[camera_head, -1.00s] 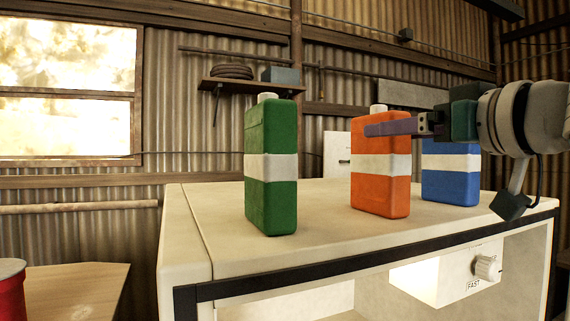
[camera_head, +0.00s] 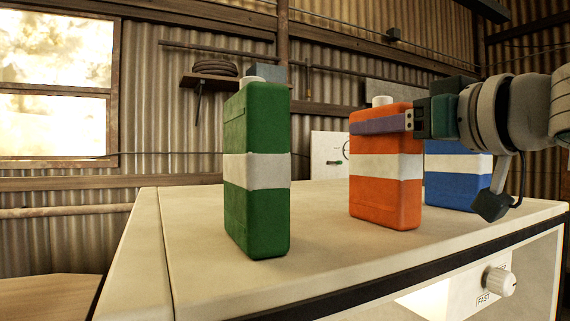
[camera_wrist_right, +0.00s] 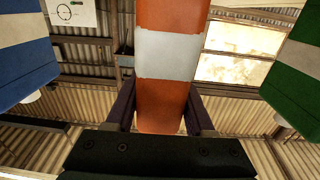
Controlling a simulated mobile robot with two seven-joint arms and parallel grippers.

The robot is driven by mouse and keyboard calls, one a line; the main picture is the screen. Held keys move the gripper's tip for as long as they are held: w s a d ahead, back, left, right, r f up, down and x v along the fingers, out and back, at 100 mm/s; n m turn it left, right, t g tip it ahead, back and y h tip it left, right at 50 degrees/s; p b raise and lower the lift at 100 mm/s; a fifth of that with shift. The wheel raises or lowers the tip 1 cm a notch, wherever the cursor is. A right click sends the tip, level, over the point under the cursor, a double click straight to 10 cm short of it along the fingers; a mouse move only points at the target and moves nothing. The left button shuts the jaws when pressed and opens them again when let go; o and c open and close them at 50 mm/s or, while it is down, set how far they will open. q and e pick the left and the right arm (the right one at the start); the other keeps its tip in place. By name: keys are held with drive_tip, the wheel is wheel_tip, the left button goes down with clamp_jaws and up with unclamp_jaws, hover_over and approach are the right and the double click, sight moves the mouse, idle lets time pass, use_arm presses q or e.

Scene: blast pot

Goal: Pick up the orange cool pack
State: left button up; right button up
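The orange cool pack (camera_head: 386,195) stands upright on the white bench top, with a white band and a white cap. My right gripper (camera_head: 382,124) comes in from the right, with one purple finger across the pack's upper front. In the right wrist view the orange pack (camera_wrist_right: 163,118) is between the two fingers of the right gripper (camera_wrist_right: 162,108), with no clear gap on either side. I cannot tell whether the fingers press on it. The far finger is hidden in the head view. My left gripper is not in view.
A green pack (camera_head: 257,215) stands to the left, and a blue pack (camera_head: 458,184) stands close on the right, partly behind my right gripper. The white bench top (camera_head: 190,240) is clear at its left end. A dial (camera_head: 499,281) is on the bench's front.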

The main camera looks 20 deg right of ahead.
clamp_jaws()
drive_tip(key=shift+r, duration=0.1)
idle(0.5)
